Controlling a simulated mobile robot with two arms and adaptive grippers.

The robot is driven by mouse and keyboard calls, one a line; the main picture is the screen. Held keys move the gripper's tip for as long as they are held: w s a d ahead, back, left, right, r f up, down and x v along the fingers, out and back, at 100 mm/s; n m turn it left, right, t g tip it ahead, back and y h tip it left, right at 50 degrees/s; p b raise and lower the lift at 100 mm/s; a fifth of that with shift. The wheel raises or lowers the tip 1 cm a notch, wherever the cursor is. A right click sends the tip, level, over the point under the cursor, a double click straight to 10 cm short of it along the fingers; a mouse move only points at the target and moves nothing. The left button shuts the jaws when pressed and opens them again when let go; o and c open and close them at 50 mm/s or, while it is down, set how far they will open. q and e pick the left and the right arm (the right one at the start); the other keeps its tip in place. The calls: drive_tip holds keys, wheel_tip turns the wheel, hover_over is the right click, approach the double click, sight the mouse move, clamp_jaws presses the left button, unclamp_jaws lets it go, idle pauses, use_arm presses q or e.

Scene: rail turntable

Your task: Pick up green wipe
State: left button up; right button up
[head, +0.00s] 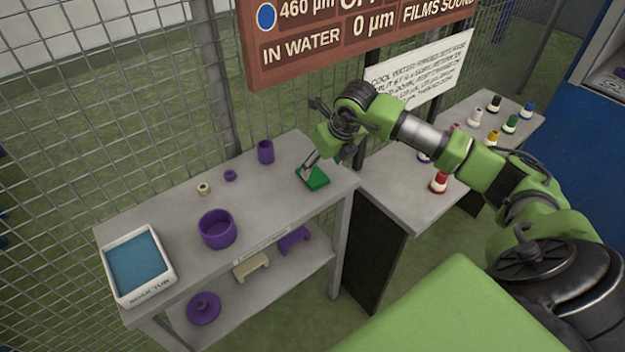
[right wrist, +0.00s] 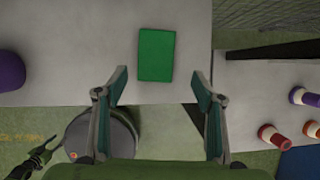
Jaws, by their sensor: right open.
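The green wipe (head: 314,179) lies flat on the grey table near its right end. In the right wrist view the green wipe (right wrist: 156,55) is a flat rectangle, just beyond and between the fingertips. My right gripper (head: 309,166) reaches down over the wipe in the head view. In the right wrist view my right gripper (right wrist: 160,88) is open, with its fingers wide apart and nothing between them. My left gripper does not show in the head view. A dark gripper-like part shows at the lower left of the right wrist view, but I cannot tell its state.
The table (head: 184,197) also bears a purple bowl (head: 217,229), a purple cup (head: 265,151), small rings and a white tray (head: 108,271) with blue content. A lower shelf holds purple and cream parts. A second table (head: 398,180) with coloured pieces stands right. A mesh fence and sign are behind.

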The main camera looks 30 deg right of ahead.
sight(313, 174)
drive_tip(key=b+x, duration=0.1)
drive_tip(key=x, duration=0.2)
drive_tip(key=w+b+x, duration=0.1)
drive_tip(key=x, duration=0.1)
drive_tip(key=shift+a+b, duration=0.3)
drive_tip(key=shift+r, duration=0.1)
drive_tip(key=c, duration=1)
